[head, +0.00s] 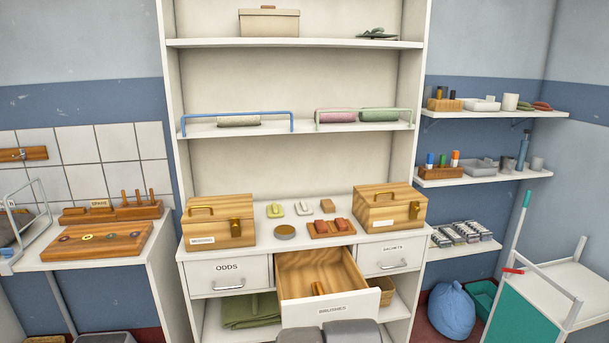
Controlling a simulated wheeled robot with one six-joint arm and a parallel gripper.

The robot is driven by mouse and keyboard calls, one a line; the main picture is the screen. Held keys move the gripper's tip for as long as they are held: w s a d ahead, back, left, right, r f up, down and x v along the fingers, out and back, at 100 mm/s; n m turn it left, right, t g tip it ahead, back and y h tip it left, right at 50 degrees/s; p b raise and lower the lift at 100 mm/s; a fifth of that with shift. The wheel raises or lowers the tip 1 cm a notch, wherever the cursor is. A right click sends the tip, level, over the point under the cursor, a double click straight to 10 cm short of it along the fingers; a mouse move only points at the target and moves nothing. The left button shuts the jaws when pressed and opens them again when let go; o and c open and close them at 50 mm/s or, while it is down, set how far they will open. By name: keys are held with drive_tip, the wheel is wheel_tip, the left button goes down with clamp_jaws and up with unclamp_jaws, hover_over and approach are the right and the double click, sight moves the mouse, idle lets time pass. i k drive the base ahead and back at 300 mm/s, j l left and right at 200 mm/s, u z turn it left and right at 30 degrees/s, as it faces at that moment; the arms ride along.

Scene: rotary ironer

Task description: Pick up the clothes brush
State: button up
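The middle drawer (325,310) of the cabinet is pulled open. A small brown wooden piece (318,288) shows inside it near the front; it may be the clothes brush, but the drawer front hides its lower part and I cannot be sure. My gripper is not in view. Dark grey rounded parts at the bottom centre, in front of the drawer, look like my arm.
The counter (270,215) holds two wooden boxes (219,222) (390,209), a round tin (285,232) and a wooden tray with red blocks (331,227). The ODDS drawer (228,277) is shut. A white cart (565,287) stands at right.

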sight(318, 288)
drive_tip(key=j+z, duration=0.1)
drive_tip(key=j, duration=0.2)
drive_tip(key=i+j+u, duration=0.15)
drive_tip(key=i, duration=0.45)
drive_tip(key=i+j+u, duration=0.15)
drive_tip(key=i, duration=0.45)
